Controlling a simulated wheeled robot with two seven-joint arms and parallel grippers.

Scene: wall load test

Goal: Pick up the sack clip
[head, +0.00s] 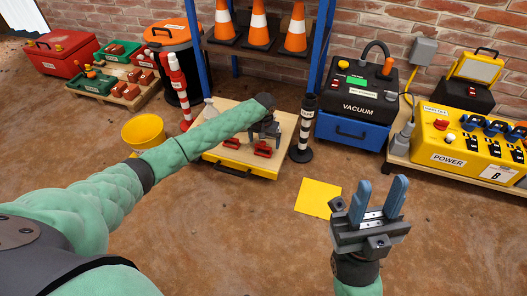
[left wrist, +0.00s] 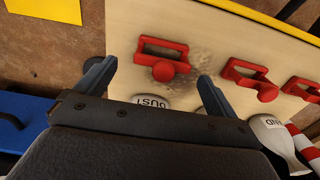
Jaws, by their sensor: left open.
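Several red clips with round knobs lie on a pale board (head: 222,155), and I cannot tell which is the sack clip. One red clip (left wrist: 160,48) lies between and beyond the fingertips of my left gripper (left wrist: 155,75) in the left wrist view. Another clip (left wrist: 243,74) is to its right, and a third (left wrist: 301,87) is at the right edge. In the head view, my left gripper (head: 266,132) is open and empty above the right clip (head: 263,150); another clip (head: 232,143) is to its left. My right gripper (head: 380,200) is open and empty, away from the board.
A white item marked DUST (left wrist: 152,102) is partly hidden by my left gripper. A white bottle (left wrist: 270,132) stands near the board. A black-and-white post (head: 304,130) stands right of the board, a red-and-white post (head: 178,85) left. A yellow floor square (head: 317,197) lies in front.

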